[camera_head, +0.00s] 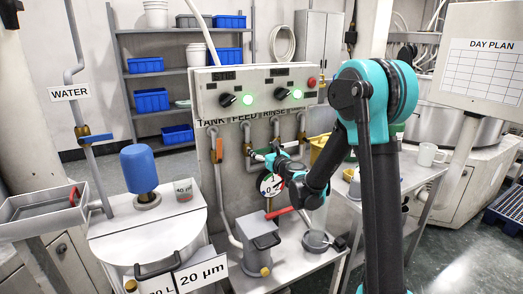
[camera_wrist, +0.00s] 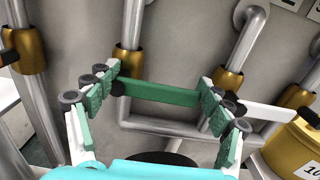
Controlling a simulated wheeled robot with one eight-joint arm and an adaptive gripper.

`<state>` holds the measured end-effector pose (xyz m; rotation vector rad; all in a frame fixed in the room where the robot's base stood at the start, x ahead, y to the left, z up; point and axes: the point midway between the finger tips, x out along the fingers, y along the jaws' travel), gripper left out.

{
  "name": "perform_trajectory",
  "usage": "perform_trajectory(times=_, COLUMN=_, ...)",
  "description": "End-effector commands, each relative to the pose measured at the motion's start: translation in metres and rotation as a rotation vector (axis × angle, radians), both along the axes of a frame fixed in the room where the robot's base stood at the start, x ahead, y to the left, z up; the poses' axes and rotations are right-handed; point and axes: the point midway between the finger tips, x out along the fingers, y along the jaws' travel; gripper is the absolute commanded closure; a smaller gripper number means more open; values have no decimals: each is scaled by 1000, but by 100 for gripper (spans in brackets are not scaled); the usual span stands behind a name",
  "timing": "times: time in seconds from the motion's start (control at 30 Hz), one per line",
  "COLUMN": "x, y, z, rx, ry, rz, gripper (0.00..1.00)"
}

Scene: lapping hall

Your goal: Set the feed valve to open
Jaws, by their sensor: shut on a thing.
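The feed valve's green lever (camera_wrist: 160,93) lies roughly level in the wrist view, crosswise to its upright pipe. A black end shows at its left, just below a brass valve body (camera_wrist: 127,62). My gripper (camera_wrist: 160,95) has its green-padded fingers against the two ends of the lever, holding it lengthwise between them. In the head view my gripper (camera_head: 272,158) is at the valve row under the panel, below the FEED label (camera_head: 244,117). My gripper and arm hide most of the lever there.
An orange-handled valve (camera_head: 216,150) stands left of it. A round gauge (camera_head: 270,184) hangs just below my gripper. A yellow container (camera_wrist: 292,150) is at the right of the wrist view.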

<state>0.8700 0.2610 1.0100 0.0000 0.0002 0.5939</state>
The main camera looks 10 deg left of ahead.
Motion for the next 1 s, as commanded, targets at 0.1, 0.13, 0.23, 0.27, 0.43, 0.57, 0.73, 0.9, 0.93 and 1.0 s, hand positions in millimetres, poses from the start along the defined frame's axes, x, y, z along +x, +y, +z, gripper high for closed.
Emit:
perform_trajectory(times=0.1, x=0, y=0, z=0, rx=0, ry=0, rz=0, gripper=71)
perform_trajectory(times=0.13, x=0, y=0, z=0, rx=0, ry=0, rz=0, gripper=72)
perform_trajectory(times=0.23, x=0, y=0, z=0, rx=-2, ry=-2, rz=0, gripper=72)
perform_trajectory(times=0.27, x=0, y=0, z=0, rx=-5, ry=-3, rz=0, gripper=72)
perform_trajectory(times=0.43, x=0, y=1, z=2, rx=-38, ry=-26, rz=0, gripper=72)
perform_trajectory(times=0.57, x=-1, y=2, z=5, rx=-93, ry=-63, rz=0, gripper=72)
perform_trajectory(times=0.73, x=-3, y=4, z=11, rx=-201, ry=-136, rz=1, gripper=72)
perform_trajectory(times=0.9, x=-5, y=7, z=17, rx=-334, ry=-226, rz=2, gripper=72)
perform_trajectory(times=0.93, x=-5, y=8, z=18, rx=-357, ry=-241, rz=2, gripper=72)
perform_trajectory(times=1.0, x=-6, y=9, z=20, rx=-412, ry=-280, rz=2, gripper=72)
